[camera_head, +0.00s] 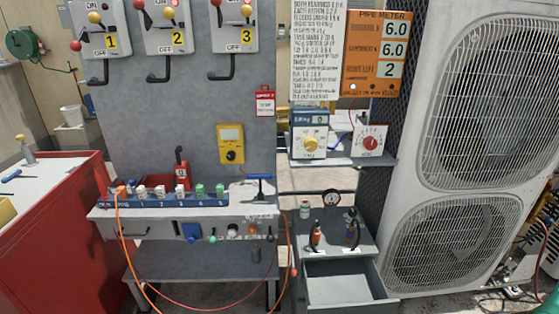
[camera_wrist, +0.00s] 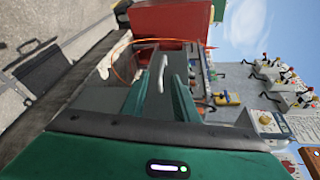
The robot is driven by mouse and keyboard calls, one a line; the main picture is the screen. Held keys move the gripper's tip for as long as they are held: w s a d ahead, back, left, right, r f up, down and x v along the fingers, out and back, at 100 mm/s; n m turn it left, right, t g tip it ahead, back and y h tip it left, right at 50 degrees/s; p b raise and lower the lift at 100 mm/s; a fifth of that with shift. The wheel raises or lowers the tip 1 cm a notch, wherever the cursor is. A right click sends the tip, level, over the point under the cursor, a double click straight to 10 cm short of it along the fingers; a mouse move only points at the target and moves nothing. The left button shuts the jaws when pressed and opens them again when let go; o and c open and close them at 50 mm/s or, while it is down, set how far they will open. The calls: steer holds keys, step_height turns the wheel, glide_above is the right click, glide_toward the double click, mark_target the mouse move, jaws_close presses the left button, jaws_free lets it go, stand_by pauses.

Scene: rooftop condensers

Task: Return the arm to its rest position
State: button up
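My gripper (camera_wrist: 160,85) shows in the wrist view as two teal fingers standing apart, with an open gap between them. A curved white piece (camera_wrist: 163,73) shows in the gap, beyond or near the fingertips; neither finger visibly presses on it. The wrist view is turned sideways, with the workbench and switch panel beyond the fingers. My gripper does not show in the head view.
In the head view a grey bench (camera_head: 150,222) carries a row of small connectors, below three lever switches (camera_head: 172,28). An open grey drawer (camera_head: 338,289) juts out at lower middle. A red cabinet (camera_head: 50,240) stands left, a large condenser (camera_head: 470,150) right.

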steer(key=s+d+r+n+g+h, duration=0.1)
steer(key=d+r+g+h, duration=0.3)
steer(key=r, duration=0.5)
steer(key=s+d+r+n+g+h, duration=0.1)
steer(key=d+r+g+h, duration=0.15)
steer(key=r+h, duration=0.5)
steer(key=s+r+h, duration=0.1)
steer(key=s+r, duration=0.2)
steer(key=r, duration=0.3)
steer(key=s+a+r+m+t+h, duration=0.1)
steer(key=s+r, duration=0.2)
steer(key=r, duration=0.2)
steer(key=s+r+m+h, duration=0.1)
steer(key=s+r, duration=0.2)
steer(key=r, duration=0.3)
steer(key=shift+a+r+t+h, duration=0.2)
steer(key=shift+r+t+h, duration=0.15)
steer(key=shift+w+f, duration=0.25)
steer(key=shift+w, duration=0.4)
